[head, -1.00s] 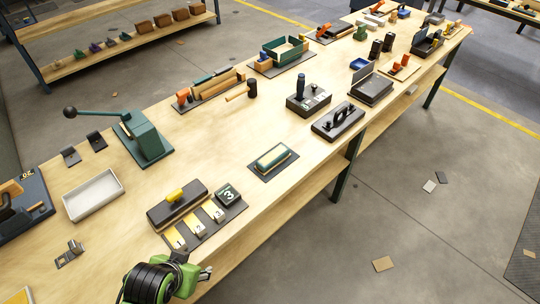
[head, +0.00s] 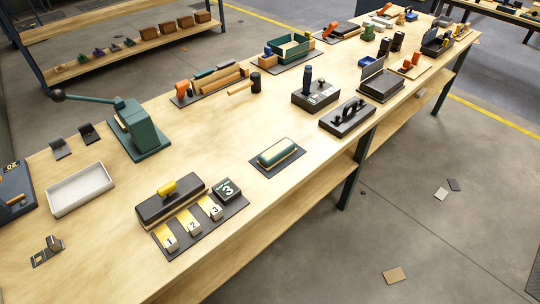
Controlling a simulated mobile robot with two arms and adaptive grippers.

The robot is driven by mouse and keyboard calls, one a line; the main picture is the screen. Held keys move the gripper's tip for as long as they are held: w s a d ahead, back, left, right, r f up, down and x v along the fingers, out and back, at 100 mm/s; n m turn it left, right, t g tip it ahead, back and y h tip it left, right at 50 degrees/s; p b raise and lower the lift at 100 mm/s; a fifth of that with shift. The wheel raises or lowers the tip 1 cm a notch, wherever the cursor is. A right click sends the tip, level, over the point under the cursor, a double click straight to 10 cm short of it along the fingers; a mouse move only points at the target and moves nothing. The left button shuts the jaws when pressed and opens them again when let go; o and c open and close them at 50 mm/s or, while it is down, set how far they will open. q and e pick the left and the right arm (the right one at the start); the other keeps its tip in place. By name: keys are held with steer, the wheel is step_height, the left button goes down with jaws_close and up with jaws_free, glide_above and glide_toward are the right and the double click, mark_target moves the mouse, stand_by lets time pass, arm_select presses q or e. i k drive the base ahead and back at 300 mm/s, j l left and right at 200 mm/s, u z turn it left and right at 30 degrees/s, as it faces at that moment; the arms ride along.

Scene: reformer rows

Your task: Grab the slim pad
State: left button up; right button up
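A slim green-topped pad (head: 278,152) with a pale lower edge lies on a dark mat (head: 262,168) near the middle of the bench's front half. It looks like the slim pad, though no label shows on it. Nothing touches it from above and its top is uncovered. Neither of my grippers is in the head view.
The wooden bench (head: 235,145) has bare room around the mat. In front lie a dark block with a yellow knob (head: 168,188) and numbered pieces (head: 193,222). A white tray (head: 80,189) is left.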

mark_target(272, 155)
steer(key=l+u, duration=0.1)
steer(key=u, duration=0.35)
steer(key=i+l+u, duration=0.1)
steer(key=u, duration=0.35)
steer(key=l+u, duration=0.2)
steer(key=u, duration=0.3)
steer(key=l+u, duration=0.15)
steer(key=u, duration=0.3)
steer(key=k+l+u, duration=0.25)
steer(key=l, duration=0.3)
steer(key=k+l+u, duration=0.1)
steer(key=l+u, duration=0.15)
steer(key=l, duration=0.3)
steer(key=k+l+u, duration=0.25)
steer(key=l, duration=0.25)
steer(key=k+l+u, duration=0.25)
steer(key=l, duration=0.15)
steer(key=k+l+u, duration=0.25)
steer(key=k+l, duration=0.05)
steer(key=l, duration=0.1)
